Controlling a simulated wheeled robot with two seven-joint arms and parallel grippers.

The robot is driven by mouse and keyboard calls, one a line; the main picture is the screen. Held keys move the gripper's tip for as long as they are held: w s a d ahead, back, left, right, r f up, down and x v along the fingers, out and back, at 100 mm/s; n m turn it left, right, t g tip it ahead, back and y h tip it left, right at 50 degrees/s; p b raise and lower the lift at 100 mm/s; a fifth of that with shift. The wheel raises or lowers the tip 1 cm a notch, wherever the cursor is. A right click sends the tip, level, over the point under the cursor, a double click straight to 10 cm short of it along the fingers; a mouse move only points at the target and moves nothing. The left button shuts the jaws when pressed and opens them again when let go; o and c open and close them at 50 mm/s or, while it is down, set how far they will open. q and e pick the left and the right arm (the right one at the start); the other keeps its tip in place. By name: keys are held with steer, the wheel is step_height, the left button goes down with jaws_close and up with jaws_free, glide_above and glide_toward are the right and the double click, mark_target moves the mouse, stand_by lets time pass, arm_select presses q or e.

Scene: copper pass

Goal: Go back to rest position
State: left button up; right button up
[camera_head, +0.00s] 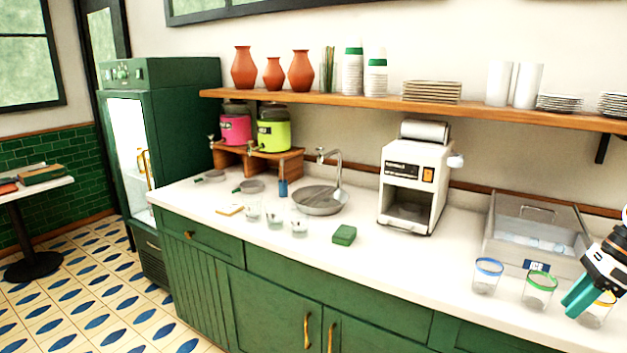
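My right gripper (580,297) is at the right edge of the head view, with a white and black body and teal fingers pointing down and to the left. It is in front of a yellow-rimmed glass (598,313) and partly hides it. I cannot tell whether the fingers touch that glass or how far apart they are. A green-rimmed glass (540,291) and a blue-rimmed glass (487,276) stand upright to its left on the white counter. My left gripper is not in view.
A clear-lidded metal bin (530,232) sits behind the glasses. A white machine (413,185), a green sponge (344,235), a round sink (320,202) and small clear glasses (299,228) are farther left. A wooden shelf (400,101) runs above. Counter (415,262) between sponge and blue-rimmed glass is clear.

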steer(key=w+a+f+m+t+y, duration=0.2)
steer(key=w+a+f+m+y, duration=0.15)
steer(key=a+f, duration=0.5)
steer(key=w+a+f+m+t+y, duration=0.2)
steer(key=w+a+f+m+y, duration=0.15)
steer(key=a+f, duration=0.5)
steer(key=s+a+f+m+t+h, duration=0.15)
steer(key=f+m+t, duration=0.25)
steer(key=f+m, duration=0.4)
steer(key=s+a+f+m+t+h, duration=0.1)
steer(key=a+f+m+t, duration=0.15)
steer(key=f+m, duration=0.55)
steer(key=s+f+m+g+h, duration=0.3)
steer(key=s+f+m+h, duration=0.5)
steer(key=s+f+m, duration=1.1)
steer(key=s+a+f+m+g, duration=0.1)
steer(key=s+f, duration=0.4)
steer(key=s, duration=0.6)
steer(key=s+a+f+m+g+h, duration=0.1)
steer(key=s+f, duration=0.4)
steer(key=s, duration=0.6)
steer(key=s+a+f+g, duration=0.3)
steer(key=s+f+g, duration=0.1)
steer(key=s, duration=0.7)
steer(key=shift+a+f+m+g, duration=0.2)
steer(key=shift+f+m+g, duration=0.2)
steer(key=shift+g, duration=0.15)
steer(key=shift+w+h, duration=0.1)
steer(key=shift+h, duration=0.15)
